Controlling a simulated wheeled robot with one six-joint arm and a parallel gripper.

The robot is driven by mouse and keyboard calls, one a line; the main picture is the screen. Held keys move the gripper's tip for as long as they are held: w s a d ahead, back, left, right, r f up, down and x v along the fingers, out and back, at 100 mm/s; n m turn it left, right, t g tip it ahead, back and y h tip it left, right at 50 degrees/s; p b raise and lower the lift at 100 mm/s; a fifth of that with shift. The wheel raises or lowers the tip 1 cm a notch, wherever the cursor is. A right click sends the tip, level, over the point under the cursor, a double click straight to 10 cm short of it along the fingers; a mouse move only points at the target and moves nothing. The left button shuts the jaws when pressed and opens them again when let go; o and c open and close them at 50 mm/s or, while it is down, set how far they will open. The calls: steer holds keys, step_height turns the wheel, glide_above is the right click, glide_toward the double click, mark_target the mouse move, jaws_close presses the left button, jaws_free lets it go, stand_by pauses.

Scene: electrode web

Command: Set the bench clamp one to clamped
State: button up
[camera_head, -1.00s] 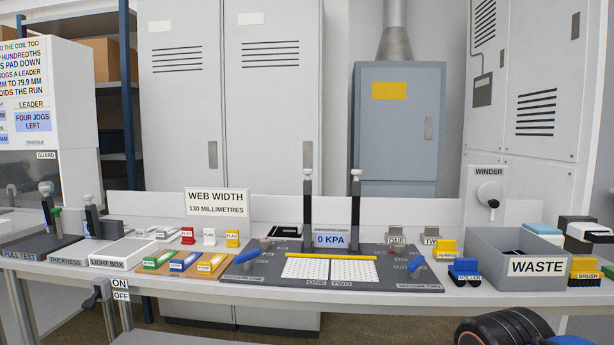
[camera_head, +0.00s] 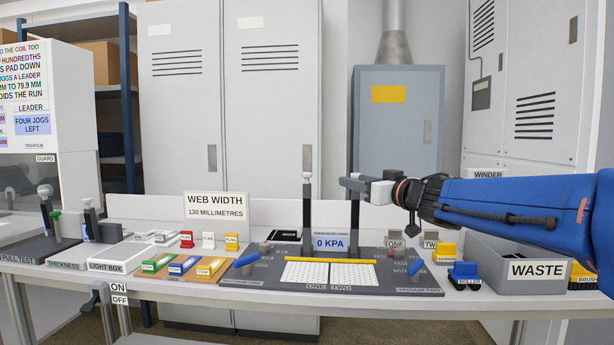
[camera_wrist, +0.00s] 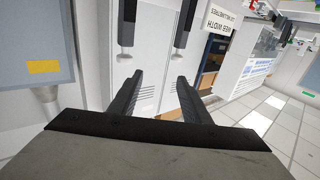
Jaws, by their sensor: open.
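Two upright black posts with white knobs stand behind the perforated plates; they look like the bench clamps. The left post (camera_head: 307,205) is in clear view, and its knob is up. The right post (camera_head: 355,225) is partly hidden by my gripper. No label on the posts is readable, so I cannot tell which is clamp one. My gripper (camera_head: 348,183) reaches in from the right at the height of the right knob. In the wrist view, which is upside down, its fingers (camera_wrist: 160,75) are apart with nothing between them. The two posts also show there (camera_wrist: 127,30), (camera_wrist: 184,25).
The plates (camera_head: 330,273) marked ONE and TWO have a yellow bar (camera_head: 332,261) along their back edge. Blue levers (camera_head: 245,259) flank them. A pressure display (camera_head: 328,242) stands between the posts. A grey waste bin (camera_head: 485,250) is under my arm. The air above the left bench is clear.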

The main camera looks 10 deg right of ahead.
mark_target(310, 175)
steer(key=w+a+y, duration=0.1)
steer(key=w+a, duration=0.2)
steer(key=w, duration=0.2)
steer(key=w+a+n+g, duration=0.1)
steer(key=w+a, duration=0.3)
steer(key=w, duration=0.1)
steer(key=w+a+y, duration=0.1)
steer(key=w+a, duration=0.2)
steer(key=w, duration=0.3)
steer(key=shift+a+n+y, duration=0.3)
steer(key=shift+a, duration=0.1)
steer(key=shift+c, duration=0.3)
jaws_close()
